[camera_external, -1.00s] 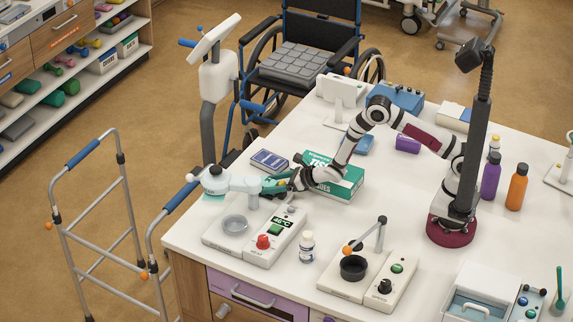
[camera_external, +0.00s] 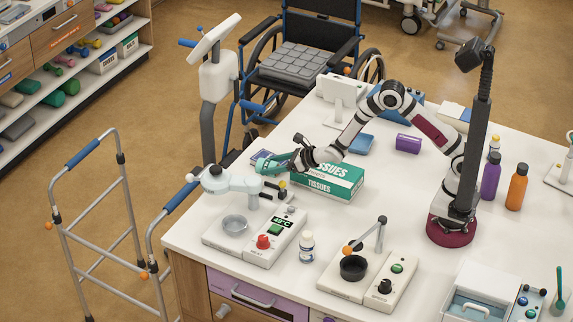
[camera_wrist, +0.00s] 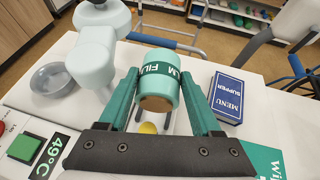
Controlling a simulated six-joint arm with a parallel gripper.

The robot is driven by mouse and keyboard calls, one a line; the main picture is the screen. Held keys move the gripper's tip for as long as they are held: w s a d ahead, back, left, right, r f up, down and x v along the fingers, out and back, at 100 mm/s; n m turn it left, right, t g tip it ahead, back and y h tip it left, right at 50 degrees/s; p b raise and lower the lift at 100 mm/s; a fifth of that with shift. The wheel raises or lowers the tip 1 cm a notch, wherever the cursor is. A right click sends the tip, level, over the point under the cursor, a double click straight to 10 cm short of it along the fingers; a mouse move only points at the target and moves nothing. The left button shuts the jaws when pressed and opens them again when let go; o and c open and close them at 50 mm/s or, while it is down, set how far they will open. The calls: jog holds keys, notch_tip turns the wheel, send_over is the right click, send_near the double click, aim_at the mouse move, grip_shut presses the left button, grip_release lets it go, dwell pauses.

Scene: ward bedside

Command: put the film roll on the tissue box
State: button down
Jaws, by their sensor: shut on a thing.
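The film roll (camera_wrist: 160,72) is a pale teal cylinder with a dark green FILM band and a brown end. My gripper (camera_wrist: 160,82) is shut on it, with a green finger on each side. In the external view, my gripper (camera_external: 274,165) holds the film roll (camera_external: 262,164) up in the air, just left of the tissue box. The tissue box (camera_external: 334,183) is green and white and lies flat on the table; the wrist partly covers its left back part. In the wrist view only a green corner of the tissue box (camera_wrist: 265,160) shows at lower right.
A pale dispenser with a 49°C display (camera_external: 278,222) stands in front of my gripper. A blue MENU booklet (camera_wrist: 229,97) lies beside the tissue box. A white bottle (camera_external: 307,246) stands in front. A purple block (camera_external: 408,143) lies behind right.

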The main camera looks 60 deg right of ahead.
jog(key=r, duration=0.1)
jog(key=d+r, duration=0.1)
jog(key=r, duration=0.1)
jog(key=shift+w+d+r, duration=0.25)
jog(key=shift+w+d, duration=0.05)
jog(key=shift+d, duration=0.1)
jog(key=s+d+r+n+y, duration=0.1)
jog(key=d+r, duration=0.2)
jog(key=d, duration=0.3)
jog(key=d+r+n+y, duration=0.1)
jog(key=d+r+n, duration=0.15)
jog(key=d, duration=0.35)
jog(key=s+d+n+g+y, duration=0.2)
jog(key=s+d, duration=0.4)
jog(key=s, duration=0.4)
jog(key=s+d+n+g+y, duration=0.25)
jog(key=s+d, duration=0.25)
jog(key=s, duration=0.5)
send_over(332, 168)
jog(key=shift+t, duration=0.25)
notch_tip(332, 168, down, 7)
jog(key=shift+d+f, duration=0.15)
notch_tip(332, 168, down, 3)
jog(key=shift+f, duration=0.45)
